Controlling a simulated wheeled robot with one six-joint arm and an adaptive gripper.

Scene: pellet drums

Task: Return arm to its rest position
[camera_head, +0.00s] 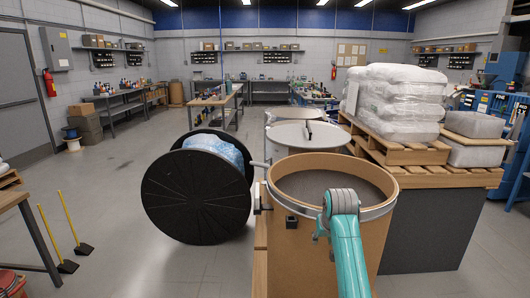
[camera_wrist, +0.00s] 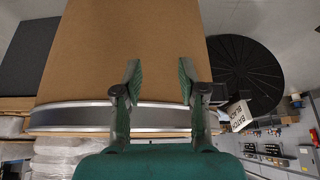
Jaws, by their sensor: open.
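My teal arm rises in front of an open brown drum (camera_head: 300,255) in the head view. Its grey wrist end overlaps the drum's near rim, and my gripper's fingers cannot be made out there. In the wrist view my gripper (camera_wrist: 160,78) has its two fingers apart with nothing between them. Behind the fingers is the drum's brown outer wall (camera_wrist: 85,60) with its metal rim band (camera_wrist: 75,117). That view looks upside down. I cannot tell whether a finger touches the drum. The drum holds dark grey contents.
A black-sided reel (camera_head: 195,197) with blue wrap stands left of the drum. Lidded drums (camera_head: 305,135) stand behind it. Pallets (camera_head: 440,172) with wrapped sacks (camera_head: 395,103) are at right. Yellow-handled tools (camera_head: 68,265) stand at left near a table edge. The left floor is mostly clear.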

